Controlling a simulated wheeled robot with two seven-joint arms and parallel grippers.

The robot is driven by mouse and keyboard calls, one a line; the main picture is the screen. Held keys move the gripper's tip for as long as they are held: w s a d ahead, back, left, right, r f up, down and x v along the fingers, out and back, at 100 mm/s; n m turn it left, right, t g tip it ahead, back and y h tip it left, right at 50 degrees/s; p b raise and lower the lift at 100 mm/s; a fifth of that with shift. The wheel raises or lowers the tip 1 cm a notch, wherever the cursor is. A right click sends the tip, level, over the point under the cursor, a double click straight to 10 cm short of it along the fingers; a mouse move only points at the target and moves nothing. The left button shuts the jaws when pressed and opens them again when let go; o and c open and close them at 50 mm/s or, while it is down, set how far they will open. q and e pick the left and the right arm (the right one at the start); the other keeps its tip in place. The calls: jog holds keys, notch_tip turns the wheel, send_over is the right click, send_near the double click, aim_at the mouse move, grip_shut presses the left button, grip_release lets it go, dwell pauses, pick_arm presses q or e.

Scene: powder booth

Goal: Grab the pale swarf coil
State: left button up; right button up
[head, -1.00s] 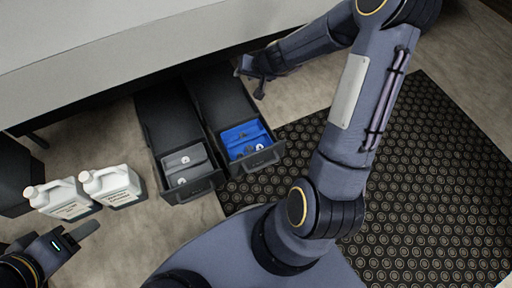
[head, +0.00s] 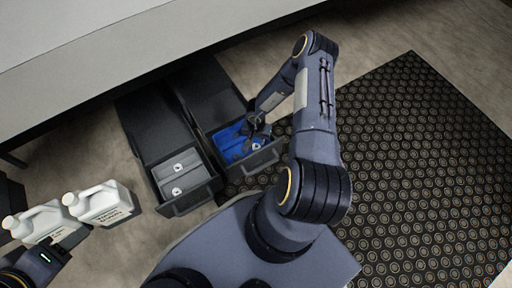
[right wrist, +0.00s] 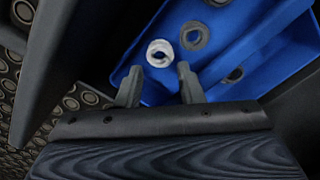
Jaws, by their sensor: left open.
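The pale swarf coil (right wrist: 160,53) is a whitish ring lying in the blue tray (right wrist: 262,52) in the right wrist view. My right gripper (right wrist: 159,70) is open, with its two fingers apart on either side of the coil's near edge; I cannot tell whether they touch it. In the head view my right gripper (head: 257,127) is over the blue tray (head: 228,137) in the right drawer and partly covers its contents. My left gripper (head: 76,238) is open and empty, close to the white jugs at the lower left.
Darker grey coils (right wrist: 194,36) lie beside the pale one. The left drawer (head: 165,125) holds a grey tray with pale rings. Drawer walls surround the right gripper. Two white jugs (head: 105,204) stand on the floor at left. A black patterned mat (head: 420,170) lies at right.

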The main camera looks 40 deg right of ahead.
aim_at(256, 145)
notch_tip(256, 145, down, 4)
jog(key=shift+a+b, duration=0.1)
jog(key=shift+b, duration=0.85)
jog(key=shift+c, duration=0.4)
jog(key=shift+r, duration=0.1)
jog(key=c, duration=0.5)
